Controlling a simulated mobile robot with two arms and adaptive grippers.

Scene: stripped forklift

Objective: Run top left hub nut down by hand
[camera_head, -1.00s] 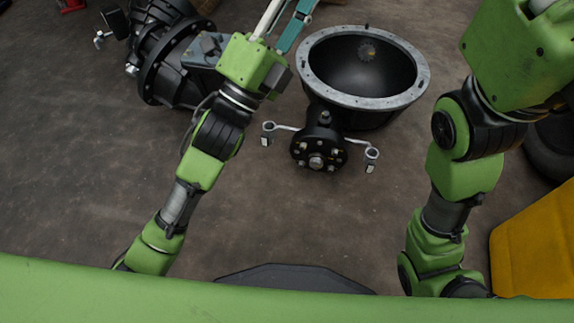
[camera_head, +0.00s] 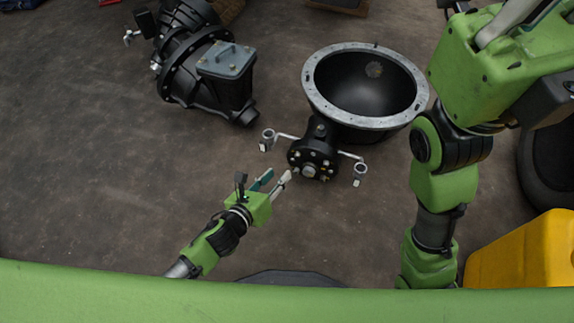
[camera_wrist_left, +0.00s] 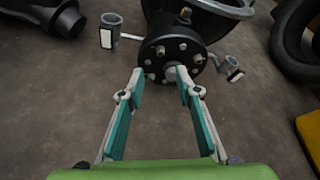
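The black hub (camera_head: 312,165) faces me below the large black bell housing (camera_head: 365,85). Its round face carries several small nuts or studs around a paler centre; it also shows in the left wrist view (camera_wrist_left: 172,55). A small stud or nut (camera_wrist_left: 160,49) sits at the face's upper left. My left gripper (camera_head: 279,177) is open and empty, just in front of and left of the hub. In the left wrist view its two teal-padded fingers (camera_wrist_left: 160,73) point at the lower part of the hub face. My right gripper (camera_head: 505,22) shows only partly at the top right; its fingertips are out of frame.
Grey arms with ring ends (camera_head: 268,138) stick out on both sides of the hub. A black gearbox-like unit (camera_head: 210,75) lies at the upper left. A yellow body (camera_head: 525,255) and a dark tyre (camera_head: 550,150) stand at the right. The floor at left is clear.

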